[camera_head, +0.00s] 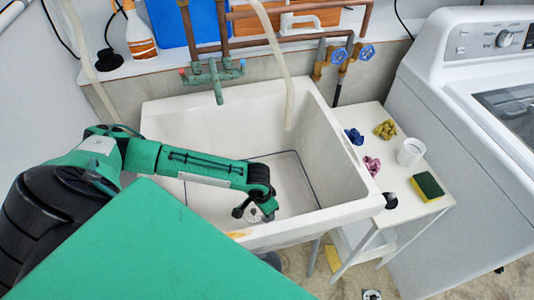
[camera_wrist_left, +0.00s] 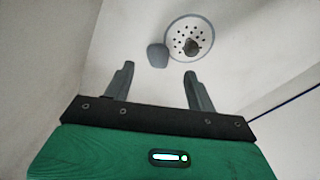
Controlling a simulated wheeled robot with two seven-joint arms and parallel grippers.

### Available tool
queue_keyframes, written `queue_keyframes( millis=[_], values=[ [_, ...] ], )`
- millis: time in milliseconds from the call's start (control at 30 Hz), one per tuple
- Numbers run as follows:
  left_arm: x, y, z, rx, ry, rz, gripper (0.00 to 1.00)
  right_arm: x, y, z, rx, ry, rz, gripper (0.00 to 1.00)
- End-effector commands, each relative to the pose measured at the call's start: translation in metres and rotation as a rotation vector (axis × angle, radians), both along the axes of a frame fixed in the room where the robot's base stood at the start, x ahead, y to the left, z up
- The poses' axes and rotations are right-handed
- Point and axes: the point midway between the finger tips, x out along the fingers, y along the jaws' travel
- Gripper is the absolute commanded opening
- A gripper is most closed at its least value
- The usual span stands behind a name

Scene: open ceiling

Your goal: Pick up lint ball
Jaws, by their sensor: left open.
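A small dark grey-brown lump, which looks like the lint ball (camera_wrist_left: 192,46), rests on the round perforated drain (camera_wrist_left: 180,33) in the sink floor. In the head view the drain (camera_head: 253,219) is partly hidden by my left gripper (camera_head: 253,212), and I cannot make out the lump there. My left gripper, also in the wrist view (camera_wrist_left: 159,72), is open and empty, pointing down inside the white sink (camera_head: 180,118). In that view the lump lies beyond the fingertips, near the right finger. My right gripper is not in view.
A grey rounded piece (camera_wrist_left: 157,55) lies beside the drain. The sink walls surround my gripper. A side table (camera_head: 408,205) holds blue, yellow and pink crumpled pieces, a white cup (camera_head: 411,152) and a sponge (camera_head: 427,186). A faucet (camera_head: 214,78) and hose (camera_head: 284,75) hang over the sink's back.

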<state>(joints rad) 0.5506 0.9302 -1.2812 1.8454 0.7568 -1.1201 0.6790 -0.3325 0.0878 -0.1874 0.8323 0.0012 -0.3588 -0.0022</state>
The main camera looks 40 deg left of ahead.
Motion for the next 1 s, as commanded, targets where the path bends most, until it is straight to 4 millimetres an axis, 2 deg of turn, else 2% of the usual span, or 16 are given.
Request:
queue_keyframes(
  millis=[133, 400, 700, 933, 1000],
  values=[
    [0.001, -0.001, -0.012, 0.002, 0.002, 0.0, 0.57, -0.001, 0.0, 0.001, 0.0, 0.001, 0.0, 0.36],
    [0.005, -0.005, -0.048, 0.0, 0.0, 0.0, 0.57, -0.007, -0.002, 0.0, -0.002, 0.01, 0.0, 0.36],
    [0.006, -0.004, -0.053, 0.0, 0.0, 0.0, 0.57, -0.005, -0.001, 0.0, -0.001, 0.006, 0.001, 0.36],
    [0.005, -0.004, -0.053, 0.0, 0.0, 0.0, 0.12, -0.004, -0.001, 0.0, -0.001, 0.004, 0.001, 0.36],
    [0.005, -0.004, -0.053, 0.0, 0.0, 0.0, 0.11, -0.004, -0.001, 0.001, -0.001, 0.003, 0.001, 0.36]
  ],
)
